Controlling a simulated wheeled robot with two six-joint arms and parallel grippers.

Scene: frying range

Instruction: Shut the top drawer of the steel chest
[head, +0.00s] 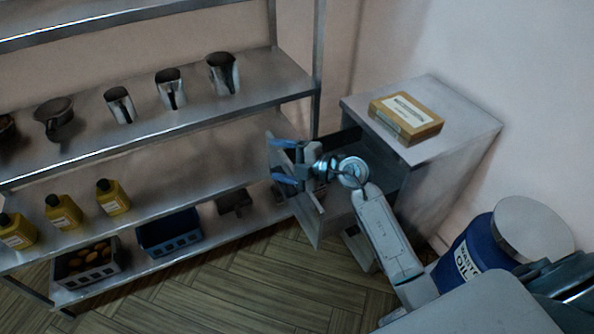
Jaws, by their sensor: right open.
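The steel chest (455,125) stands against the wall right of the shelving. Its top drawer (312,222) is pulled out toward the left, with the drawer front close to the shelf edge. My right gripper (273,160) is open, its blue fingers pointing left at the upper part of the drawer front. My wrist and forearm cover much of the drawer's inside. I cannot tell whether the fingers touch the front. My left gripper is not in view.
A yellow-brown box (421,128) lies on the chest top. A blue waste oil drum (470,250) stands to the right. Steel shelving (190,115) with jugs, yellow bottles (113,197) and crates (168,231) fills the left. The wooden floor (240,285) in front is clear.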

